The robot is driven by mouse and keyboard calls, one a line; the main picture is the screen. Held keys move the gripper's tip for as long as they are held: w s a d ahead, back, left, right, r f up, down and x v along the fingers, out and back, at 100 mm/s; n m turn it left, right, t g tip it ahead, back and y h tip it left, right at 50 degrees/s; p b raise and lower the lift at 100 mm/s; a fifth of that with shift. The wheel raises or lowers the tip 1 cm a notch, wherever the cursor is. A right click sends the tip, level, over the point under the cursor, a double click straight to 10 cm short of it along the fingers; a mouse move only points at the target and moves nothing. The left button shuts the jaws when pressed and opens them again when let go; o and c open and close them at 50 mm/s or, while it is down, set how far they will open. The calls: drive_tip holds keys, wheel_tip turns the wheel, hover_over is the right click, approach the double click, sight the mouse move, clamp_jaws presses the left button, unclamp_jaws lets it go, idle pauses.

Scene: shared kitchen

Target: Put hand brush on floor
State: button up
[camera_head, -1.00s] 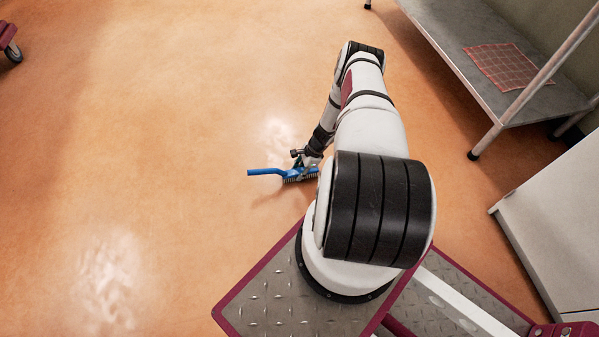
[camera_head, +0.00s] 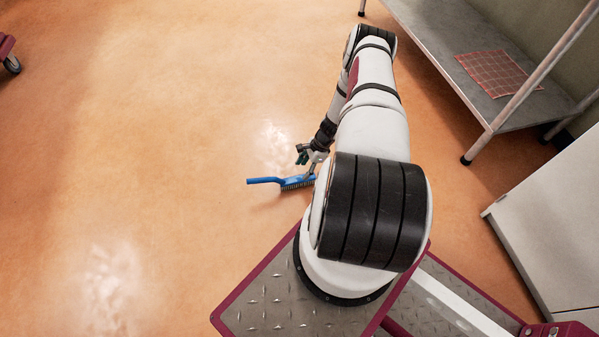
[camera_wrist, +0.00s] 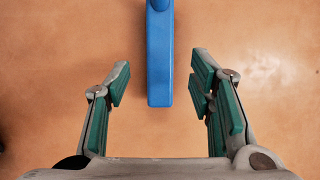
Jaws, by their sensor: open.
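The blue hand brush (camera_head: 266,181) appears to lie on the orange floor, bristles down, its handle pointing left in the head view. My gripper (camera_head: 309,158) is just above the brush's right part in that view; my arm hides the brush's right end. In the wrist view my gripper (camera_wrist: 160,78) is open, with green pads on both sides of the blue brush (camera_wrist: 159,62). A gap shows between the brush and each finger, so nothing is held.
The floor (camera_head: 140,150) is clear to the left. A metal shelf unit (camera_head: 440,50) with a red checked cloth (camera_head: 497,70) stands at the upper right. A white cabinet (camera_head: 550,230) stands at the right. A wheeled thing (camera_head: 9,55) shows at the upper left.

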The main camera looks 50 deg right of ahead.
drive_tip(key=w+a+r+n+p, duration=0.1)
drive_tip(key=w+r+n, duration=0.3)
drive_tip(key=r, duration=1)
drive_tip(key=w+a+r+n, duration=0.15)
drive_tip(key=w+r, duration=0.35)
drive_tip(key=r, duration=0.8)
drive_tip(key=a+r+n+g, duration=0.1)
drive_tip(key=a+r+n, duration=0.3)
drive_tip(key=r, duration=0.6)
drive_tip(key=a+r+n+g, duration=0.1)
drive_tip(key=a+r+n, duration=0.2)
drive_tip(key=a+r, duration=0.55)
drive_tip(key=s+a+r+n+h, duration=0.1)
drive_tip(key=s+a+r+n, duration=0.1)
drive_tip(key=s+a+r, duration=0.3)
drive_tip(key=s+a+r+n, duration=0.2)
drive_tip(key=s+r, duration=0.1)
drive_tip(key=r, duration=0.4)
drive_tip(key=s+a+r+n+h, duration=0.1)
drive_tip(key=s+a+r+n, duration=0.2)
drive_tip(key=r, duration=0.4)
drive_tip(key=s+a+r+n+h, duration=0.1)
drive_tip(key=s+a+n, duration=0.1)
drive_tip(key=s, duration=0.8)
drive_tip(key=s+a+r+n, duration=0.1)
drive_tip(key=s+a+n, duration=0.2)
drive_tip(key=s, duration=0.8)
drive_tip(key=shift+s+r+g+h, duration=0.3)
drive_tip(key=shift+h, duration=0.1)
